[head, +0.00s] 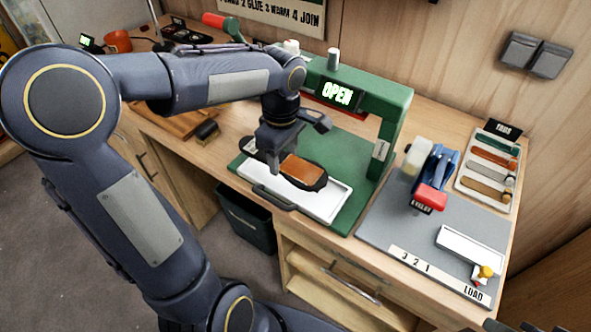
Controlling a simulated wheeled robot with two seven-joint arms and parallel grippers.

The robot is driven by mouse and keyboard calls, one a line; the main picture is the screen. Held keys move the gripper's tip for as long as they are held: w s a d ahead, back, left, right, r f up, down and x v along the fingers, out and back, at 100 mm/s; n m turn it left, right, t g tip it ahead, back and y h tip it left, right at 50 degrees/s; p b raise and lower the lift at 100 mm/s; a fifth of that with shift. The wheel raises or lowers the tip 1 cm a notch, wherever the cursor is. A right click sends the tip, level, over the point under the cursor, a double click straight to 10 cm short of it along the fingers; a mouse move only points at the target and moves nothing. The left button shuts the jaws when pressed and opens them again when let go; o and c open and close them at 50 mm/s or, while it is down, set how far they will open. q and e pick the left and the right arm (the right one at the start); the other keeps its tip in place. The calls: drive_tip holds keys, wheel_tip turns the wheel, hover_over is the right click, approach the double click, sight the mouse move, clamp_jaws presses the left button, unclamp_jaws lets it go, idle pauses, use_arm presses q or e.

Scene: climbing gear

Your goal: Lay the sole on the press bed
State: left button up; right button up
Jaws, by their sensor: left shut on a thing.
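The sole (303,171), dark-edged with an orange-brown upper face, is at the green press (393,120). My left gripper (277,160) is shut on its middle from above, hiding part of it. The sole is over the white press bed (327,204), lying roughly along it. I cannot tell whether it touches the bed or hangs just above it. The bed has a dark handle (273,198) at its front. The press display (337,93) reads OPEN.
On the right, a grey mat (385,228) holds a blue and red tool (432,176) and a small white tray (470,247) marked LOAD. Behind it stands a rack of colored pieces (488,168). A dark bin (245,218) is under the bench.

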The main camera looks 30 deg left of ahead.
sight(292, 160)
use_arm(q)
drive_tip(key=shift+w+d+f, duration=0.3)
drive_tip(key=shift+d+f, duration=0.1)
drive_tip(key=shift+f, duration=0.2)
drive_tip(key=shift+w+d+f, duration=0.25)
drive_tip(key=shift+d+f, duration=0.15)
drive_tip(key=shift+f, duration=0.15)
drive_tip(key=shift+w+d+f, duration=0.1)
drive_tip(key=shift+d+f, duration=0.05)
drive_tip(key=shift+f, duration=0.85)
drive_tip(key=shift+w+d+f, duration=0.1)
drive_tip(key=shift+d+f, duration=0.05)
drive_tip(key=shift+f, duration=0.8)
drive_tip(key=shift+f, duration=0.1)
drive_tip(key=o, duration=0.8)
